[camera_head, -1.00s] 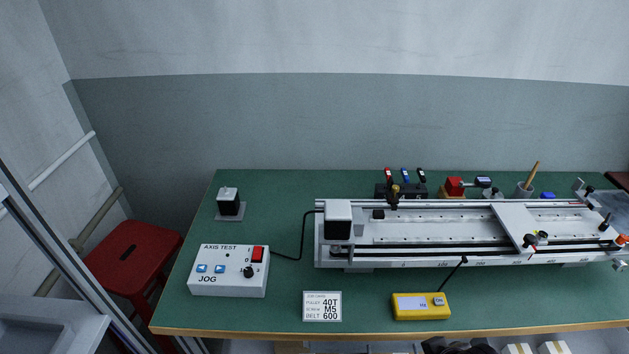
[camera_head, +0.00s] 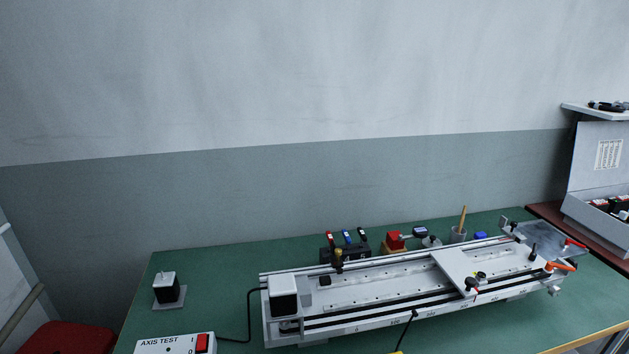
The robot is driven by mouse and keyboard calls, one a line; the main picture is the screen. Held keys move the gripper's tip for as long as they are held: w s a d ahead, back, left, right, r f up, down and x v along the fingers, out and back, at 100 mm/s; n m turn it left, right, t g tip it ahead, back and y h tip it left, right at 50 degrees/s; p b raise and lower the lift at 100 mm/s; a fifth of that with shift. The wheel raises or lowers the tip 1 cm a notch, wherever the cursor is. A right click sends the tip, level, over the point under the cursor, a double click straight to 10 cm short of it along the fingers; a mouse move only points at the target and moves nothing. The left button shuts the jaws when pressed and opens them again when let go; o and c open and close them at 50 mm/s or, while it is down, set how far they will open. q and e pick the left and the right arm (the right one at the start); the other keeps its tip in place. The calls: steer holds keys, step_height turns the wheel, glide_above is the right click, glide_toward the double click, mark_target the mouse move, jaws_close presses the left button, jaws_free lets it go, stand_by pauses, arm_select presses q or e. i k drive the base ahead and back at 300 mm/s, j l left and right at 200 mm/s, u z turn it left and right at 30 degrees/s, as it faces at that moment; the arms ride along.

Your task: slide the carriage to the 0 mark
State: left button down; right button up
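The carriage (camera_head: 452,267) is a pale flat plate across the two rails of the long gantry (camera_head: 330,321). It sits right of the gantry's middle. A dark knob and a small red part show at its front edge. A printed scale runs along the front rail, and its 0 mark (camera_head: 356,330) is near the left end, well to the left of the carriage. The other numbers are too small to read surely. Neither of my grippers is in view.
A motor block (camera_head: 283,296) stands at the gantry's left end. An AXIS TEST box (camera_head: 175,346) with a red switch is at lower left. Screwdrivers in a black holder (camera_head: 346,253) and a cup (camera_head: 458,235) stand behind the gantry. A thin black probe (camera_head: 407,330) rises before the front rail.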

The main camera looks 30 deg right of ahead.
mark_target(462, 273)
steer(key=z, duration=1.8)
